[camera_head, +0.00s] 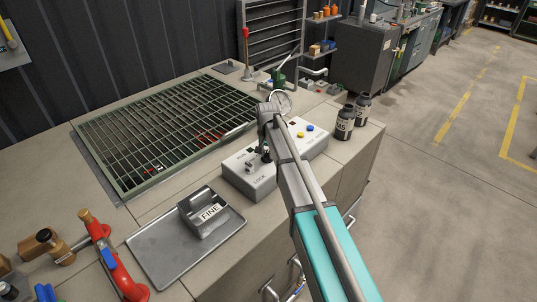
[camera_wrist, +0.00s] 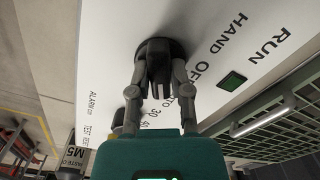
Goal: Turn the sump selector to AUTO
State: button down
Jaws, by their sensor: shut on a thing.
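The white control box (camera_head: 247,174) stands on the bench in the head view, with my arm crossing over it. In the wrist view its white panel (camera_wrist: 110,45) carries the labels RUN, HAND, OFF and a partly hidden label ending in TO. The black sump selector (camera_wrist: 160,48) sits on this panel with its round base against the face. My gripper (camera_wrist: 159,72) has its two fingers on either side of the selector's knob and is shut on it. In the head view my gripper (camera_head: 265,152) is partly hidden by my arm. I cannot tell which label the knob points to.
A green square light (camera_wrist: 232,80) is on the panel. Two dark bottles (camera_head: 345,122) stand right of the box. A metal tray (camera_head: 165,250) with a block marked FINE (camera_head: 205,212) lies in front left. A red-handled tool (camera_head: 115,260) is at lower left.

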jog(key=shift+w, duration=0.15)
jog(key=c, duration=0.6)
grip_release()
jog(key=shift+o, duration=0.2)
jog(key=shift+r, duration=0.15)
